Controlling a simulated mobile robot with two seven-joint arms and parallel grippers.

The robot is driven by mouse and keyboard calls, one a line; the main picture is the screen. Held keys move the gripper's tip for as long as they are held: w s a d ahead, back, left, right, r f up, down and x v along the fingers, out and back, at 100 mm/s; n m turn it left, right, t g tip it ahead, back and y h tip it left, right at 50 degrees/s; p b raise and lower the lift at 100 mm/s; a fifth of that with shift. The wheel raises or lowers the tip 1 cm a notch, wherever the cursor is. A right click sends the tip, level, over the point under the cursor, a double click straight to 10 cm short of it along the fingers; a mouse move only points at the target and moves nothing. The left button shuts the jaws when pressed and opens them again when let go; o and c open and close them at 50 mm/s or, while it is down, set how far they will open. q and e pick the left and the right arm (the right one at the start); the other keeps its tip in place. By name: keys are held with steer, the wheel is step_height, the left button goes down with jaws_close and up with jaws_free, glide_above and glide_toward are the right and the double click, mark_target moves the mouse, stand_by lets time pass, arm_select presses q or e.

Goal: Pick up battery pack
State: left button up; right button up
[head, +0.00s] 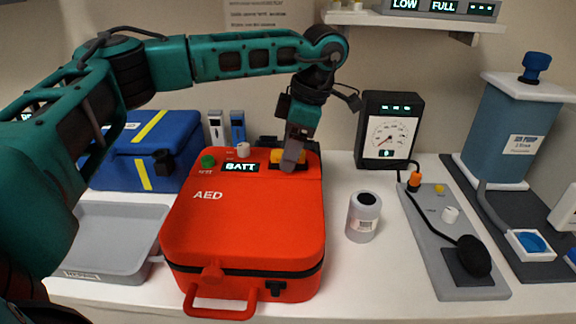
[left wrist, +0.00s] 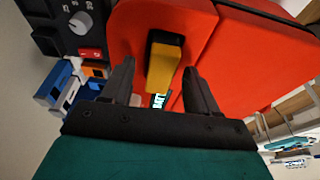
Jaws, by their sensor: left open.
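A red AED case (head: 240,225) with a lit BATT display lies on the white table. A black block with a yellow face, which looks like the battery pack (head: 276,156), sits at the case's back right part. In the left wrist view the battery pack (left wrist: 164,66) shows between and ahead of my fingers. My left gripper (head: 290,162) points down over it and partly hides it in the head view. The jaws (left wrist: 158,76) are open, with a finger on either side of the block; I cannot tell whether they touch it. My right gripper is not in view.
A blue case (head: 145,150) and a grey tray (head: 115,240) stand left. Two small blocks (head: 227,127) stand behind the AED. A grey-white bottle (head: 363,217), a gauge box (head: 386,130), a grey panel (head: 455,240) and an air pump (head: 512,135) stand right.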

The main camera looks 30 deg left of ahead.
arm_select(q)
steer(key=shift+f, duration=0.1)
jaws_close()
stand_by(0.5)
